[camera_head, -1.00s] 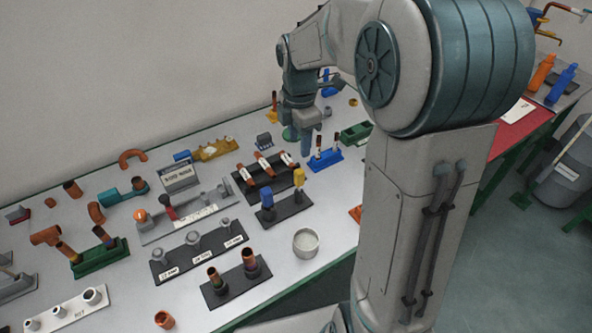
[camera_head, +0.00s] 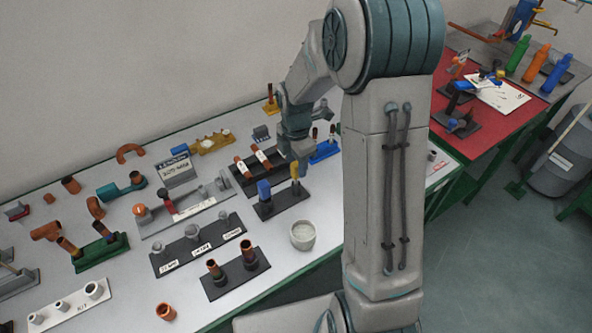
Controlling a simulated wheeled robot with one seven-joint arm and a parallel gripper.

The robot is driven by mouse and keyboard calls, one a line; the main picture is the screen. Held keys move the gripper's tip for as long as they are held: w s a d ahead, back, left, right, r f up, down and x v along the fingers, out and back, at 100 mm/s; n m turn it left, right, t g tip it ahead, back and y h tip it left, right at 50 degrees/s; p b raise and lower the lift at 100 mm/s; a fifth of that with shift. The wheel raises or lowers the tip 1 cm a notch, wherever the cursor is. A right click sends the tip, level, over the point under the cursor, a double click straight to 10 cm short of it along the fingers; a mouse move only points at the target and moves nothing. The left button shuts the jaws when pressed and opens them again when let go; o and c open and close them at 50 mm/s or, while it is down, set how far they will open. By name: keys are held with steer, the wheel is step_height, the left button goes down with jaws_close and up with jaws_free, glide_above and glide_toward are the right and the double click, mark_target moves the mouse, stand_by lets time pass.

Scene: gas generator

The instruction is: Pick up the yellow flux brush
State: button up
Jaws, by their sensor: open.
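The yellow flux brush (camera_head: 295,171) stands upright in the right part of a small black holder (camera_head: 281,204) on the grey workbench, beside a blue-topped piece (camera_head: 264,189). My gripper (camera_head: 301,165) points down from the arm right at the brush's top, partly covering it. It is open. Its fingers are small and dark here, and I cannot tell whether they surround the brush or hang just behind it.
A pale round cup (camera_head: 302,236) stands in front of the holder. A dark rack with copper pipes (camera_head: 258,160) is behind it, and a blue stand (camera_head: 325,150) is to the right. A black stand with two copper fittings (camera_head: 236,275) is at the front.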

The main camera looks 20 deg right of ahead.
steer(key=shift+f, duration=1.25)
steer(key=c, duration=0.9)
steer(key=shift+r, duration=0.1)
steer(key=shift+r, duration=0.5)
steer(key=r, duration=0.1)
steer(key=d+r+b, duration=0.1)
steer(key=r, duration=0.1)
steer(key=shift+r, duration=0.2)
steer(key=d+r, duration=0.2)
steer(key=d, duration=0.1)
steer(key=d+r+b, duration=0.1)
steer(key=d+r, duration=0.1)
steer(key=d, duration=0.2)
steer(key=s+d+r, duration=0.1)
steer(key=d+r, duration=0.1)
steer(key=d, duration=0.1)
steer(key=shift+d+r, duration=0.25)
steer(key=shift+d, duration=0.1)
